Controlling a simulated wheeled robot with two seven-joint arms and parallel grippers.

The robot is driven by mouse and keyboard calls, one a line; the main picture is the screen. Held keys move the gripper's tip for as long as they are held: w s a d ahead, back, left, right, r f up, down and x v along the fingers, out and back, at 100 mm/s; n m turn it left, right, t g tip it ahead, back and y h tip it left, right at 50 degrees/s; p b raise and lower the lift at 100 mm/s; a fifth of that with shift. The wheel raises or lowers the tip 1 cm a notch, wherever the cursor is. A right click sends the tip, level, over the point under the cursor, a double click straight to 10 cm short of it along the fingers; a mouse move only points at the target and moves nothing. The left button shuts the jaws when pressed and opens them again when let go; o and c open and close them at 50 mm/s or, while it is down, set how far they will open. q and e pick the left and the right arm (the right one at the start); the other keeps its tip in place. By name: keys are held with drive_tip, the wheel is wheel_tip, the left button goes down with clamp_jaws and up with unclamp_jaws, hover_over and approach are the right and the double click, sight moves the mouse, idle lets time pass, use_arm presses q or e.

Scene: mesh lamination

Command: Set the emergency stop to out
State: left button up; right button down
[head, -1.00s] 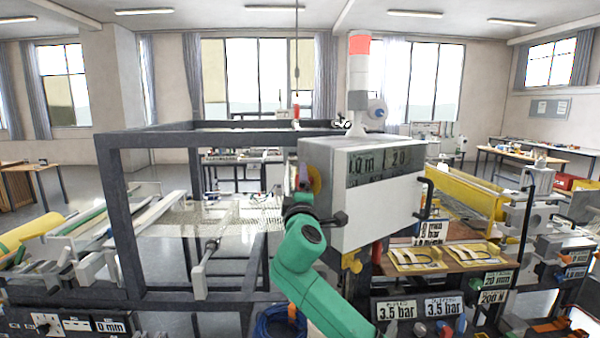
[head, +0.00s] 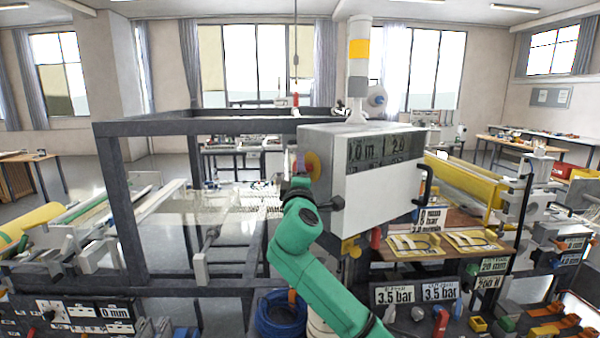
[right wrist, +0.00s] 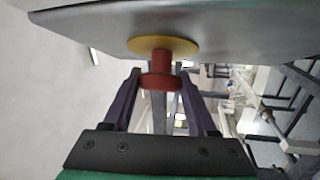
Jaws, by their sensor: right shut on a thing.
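The emergency stop is a red mushroom button (right wrist: 160,77) on a yellow round plate (right wrist: 163,44), fixed to the side of a white control box (head: 372,185). In the head view, its yellow plate (head: 314,165) shows at the box's left side; the button is mostly hidden by my gripper. A red stem shows between the button head and the plate. My right gripper (right wrist: 160,78), on the green arm, has a dark finger on each side of the button and is shut on it. It also shows in the head view (head: 301,182). My left gripper is not in view.
A signal tower (head: 358,60) on the box shows a lit orange segment. A dark frame (head: 118,190) stands left of the box. A black handle (head: 425,186) is on the box's right. A blue coil (head: 281,314) lies below my arm. Labelled panels stand at front right.

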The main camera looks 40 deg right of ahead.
drive_tip(key=shift+c, duration=1)
unclamp_jaws()
drive_tip(key=shift+w+a, duration=0.1)
drive_tip(key=shift+a, duration=0.3)
drive_tip(key=b+v, duration=0.6)
drive_tip(key=v, duration=0.8)
drive_tip(key=shift+s+a, duration=0.15)
drive_tip(key=shift+s, duration=0.1)
